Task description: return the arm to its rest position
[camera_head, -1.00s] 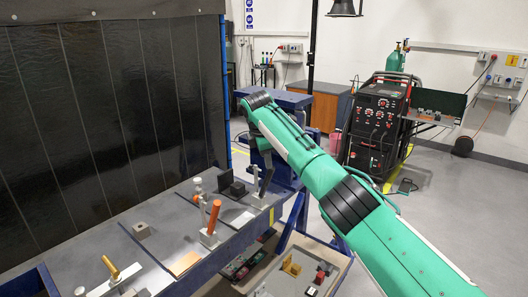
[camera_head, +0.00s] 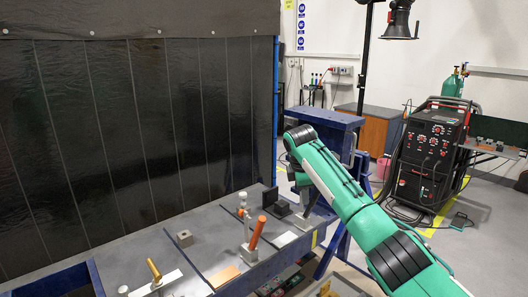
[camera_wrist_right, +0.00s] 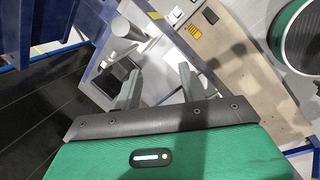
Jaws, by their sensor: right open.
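My right arm (camera_head: 340,190), green with black joint bands, comes in from the lower right and reaches over the far right end of the bench (camera_head: 145,250). Its forearm rises to a black joint and bends down behind it. My right gripper (camera_head: 309,203) is small and partly hidden in the head view. In the right wrist view its two grey fingers (camera_wrist_right: 160,88) stand apart with nothing between them. They hang above the bench end. My left gripper is in neither view.
An orange-handled clamp (camera_head: 254,236), a black angled block (camera_head: 281,207), a small grey block (camera_head: 184,239) and a yellow-handled clamp (camera_head: 154,272) stand on the bench. A dark curtain (camera_head: 120,130) closes the back. A welding machine (camera_head: 430,155) stands on open floor at right.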

